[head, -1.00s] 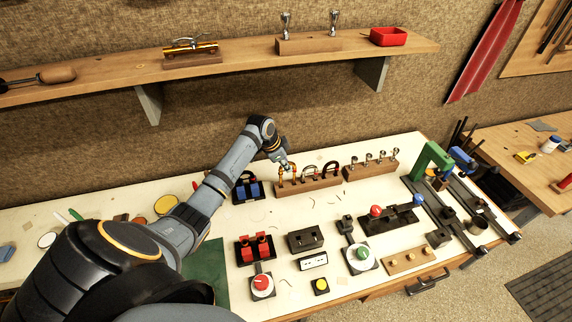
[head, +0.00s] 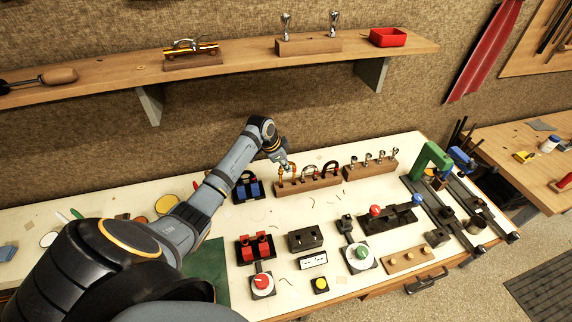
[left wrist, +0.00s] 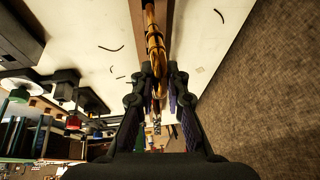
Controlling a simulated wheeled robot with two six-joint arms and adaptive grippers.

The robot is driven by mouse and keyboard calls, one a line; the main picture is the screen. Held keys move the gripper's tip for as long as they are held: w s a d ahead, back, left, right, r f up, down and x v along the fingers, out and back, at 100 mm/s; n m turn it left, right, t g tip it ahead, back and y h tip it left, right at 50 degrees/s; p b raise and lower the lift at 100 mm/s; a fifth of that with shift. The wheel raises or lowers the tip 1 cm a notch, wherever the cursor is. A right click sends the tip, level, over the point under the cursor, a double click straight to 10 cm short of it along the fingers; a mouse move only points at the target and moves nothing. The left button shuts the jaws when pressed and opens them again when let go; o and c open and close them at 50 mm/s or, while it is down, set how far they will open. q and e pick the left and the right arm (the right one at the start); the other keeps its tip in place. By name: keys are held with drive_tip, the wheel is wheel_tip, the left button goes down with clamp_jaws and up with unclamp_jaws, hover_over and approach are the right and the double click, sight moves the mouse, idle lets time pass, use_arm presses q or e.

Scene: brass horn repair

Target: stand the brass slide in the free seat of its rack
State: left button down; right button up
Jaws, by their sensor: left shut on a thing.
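The wooden slide rack (head: 308,186) stands at the back of the bench, with a silvery slide (head: 310,173) and a dark slide (head: 330,169) standing in it. The brass slide (head: 283,174) is upright at the rack's left end, with its lower end at the rack's top. I cannot tell whether it is fully down in a seat. My left gripper (head: 284,163) is shut on it from above. In the left wrist view the brass slide (left wrist: 155,48) lies between the two fingers, over the brown rack (left wrist: 138,22). My right gripper is not in view.
A blue-and-black fixture (head: 248,188) stands close left of the rack. A wooden block with several mouthpieces (head: 371,170) stands to its right. A red clamp fixture (head: 257,247) and a black box (head: 305,239) are in front. A shelf (head: 240,58) hangs above.

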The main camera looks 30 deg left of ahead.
use_arm(q)
drive_tip(key=shift+f+b, duration=0.95)
drive_tip(key=shift+f, duration=1.15)
drive_tip(key=c, duration=1.3)
unclamp_jaws()
drive_tip(key=shift+r, duration=0.1)
drive_tip(key=v, duration=1.2)
